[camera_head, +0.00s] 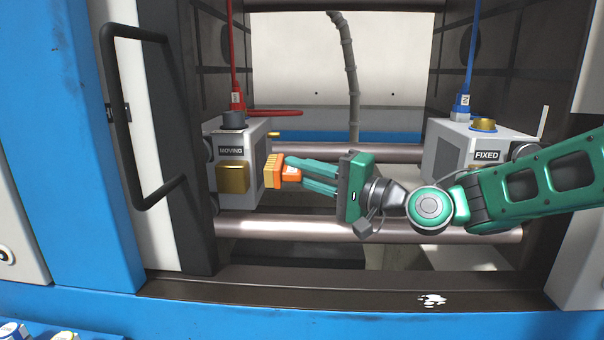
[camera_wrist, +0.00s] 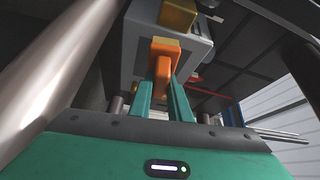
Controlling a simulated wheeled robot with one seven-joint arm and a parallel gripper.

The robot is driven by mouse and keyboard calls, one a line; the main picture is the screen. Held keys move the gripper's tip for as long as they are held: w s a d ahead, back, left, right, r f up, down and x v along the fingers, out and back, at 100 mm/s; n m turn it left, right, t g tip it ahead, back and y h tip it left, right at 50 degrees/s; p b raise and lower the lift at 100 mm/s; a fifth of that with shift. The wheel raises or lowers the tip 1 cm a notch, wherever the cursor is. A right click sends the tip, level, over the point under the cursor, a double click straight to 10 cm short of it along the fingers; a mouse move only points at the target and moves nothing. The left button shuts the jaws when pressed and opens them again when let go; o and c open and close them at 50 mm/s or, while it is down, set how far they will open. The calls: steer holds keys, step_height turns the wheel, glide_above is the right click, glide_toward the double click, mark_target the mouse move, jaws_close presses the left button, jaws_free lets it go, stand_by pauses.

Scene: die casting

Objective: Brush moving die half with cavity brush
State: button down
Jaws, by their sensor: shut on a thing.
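The moving die half (camera_head: 242,150) is a grey block labelled MOVING at the left inside the machine, with a gold plate on its front side. The cavity brush (camera_head: 290,172) has an orange body and a yellowish bristle head pointing left. My gripper (camera_head: 303,173) is shut on the orange body. The bristle head is at the right side of the moving die half; I cannot tell whether it touches. In the wrist view the brush (camera_wrist: 162,70) is between the green fingers (camera_wrist: 162,105), with the grey die half (camera_wrist: 136,45) behind it.
The fixed die half (camera_head: 470,150), labelled FIXED, stands at the right. Steel tie bars (camera_head: 300,228) run across below and behind my arm. A red hose (camera_head: 232,50) and a blue hose (camera_head: 473,45) hang down to the die halves. A door handle (camera_head: 128,120) is at the left.

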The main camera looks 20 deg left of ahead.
steer(key=shift+s+a, duration=0.25)
steer(key=shift+a, duration=0.8)
stand_by(0.4)
steer(key=shift+w, duration=0.1)
steer(key=w+a, duration=0.1)
steer(key=w, duration=0.5)
steer(key=shift+w+a+r, duration=0.2)
steer(key=shift+a+r, duration=0.15)
steer(key=shift+a, duration=0.05)
stand_by(0.4)
steer(key=shift+s, duration=0.1)
